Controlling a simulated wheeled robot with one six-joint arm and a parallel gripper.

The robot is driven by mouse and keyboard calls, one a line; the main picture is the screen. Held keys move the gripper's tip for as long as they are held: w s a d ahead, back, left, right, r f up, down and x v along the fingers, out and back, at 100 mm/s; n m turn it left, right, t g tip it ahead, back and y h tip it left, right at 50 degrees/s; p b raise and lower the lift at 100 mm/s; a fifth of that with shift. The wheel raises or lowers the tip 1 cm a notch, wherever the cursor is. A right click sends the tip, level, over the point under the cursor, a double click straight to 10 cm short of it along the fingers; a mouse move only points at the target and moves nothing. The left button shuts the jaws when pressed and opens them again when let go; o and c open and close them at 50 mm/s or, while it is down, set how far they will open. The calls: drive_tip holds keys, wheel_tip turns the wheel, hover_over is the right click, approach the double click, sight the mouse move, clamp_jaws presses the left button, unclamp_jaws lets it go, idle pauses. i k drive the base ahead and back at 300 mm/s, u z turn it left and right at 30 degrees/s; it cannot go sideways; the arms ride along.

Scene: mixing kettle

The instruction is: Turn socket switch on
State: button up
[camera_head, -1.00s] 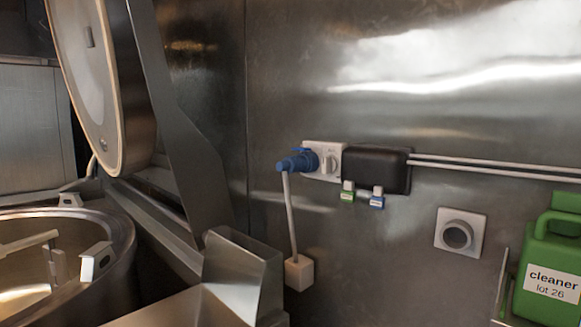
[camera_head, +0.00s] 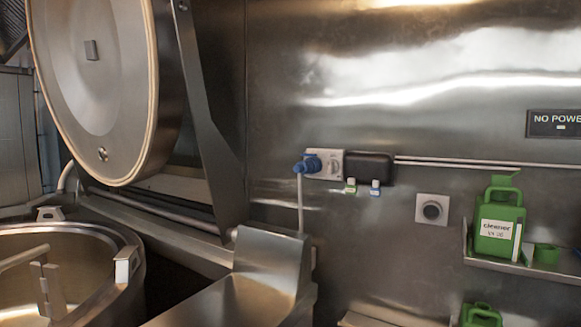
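The white wall socket (camera_head: 326,164) is on the steel wall, a little right of the picture's middle. A blue plug (camera_head: 307,165) sits in its left side, with a pale cable hanging down from it. The socket's rotary switch (camera_head: 334,166) is a small light knob on the right part of the socket's face; its setting is too small to tell. A dark box (camera_head: 368,168) adjoins the socket on its right, with a green tag and a blue tag hanging below it. My gripper is not in view.
The open kettle (camera_head: 110,262) with its raised lid (camera_head: 95,85) stands at left. A steel housing (camera_head: 262,262) juts out below the socket. At right a shelf (camera_head: 500,262) holds a green cleaner can (camera_head: 498,222). A sign (camera_head: 555,124) reads "NO POWE", cut off by the picture's edge.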

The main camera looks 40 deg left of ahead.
sight(332, 166)
drive_tip(key=u, duration=1.3)
drive_tip(key=i, duration=0.05)
drive_tip(key=u, duration=0.05)
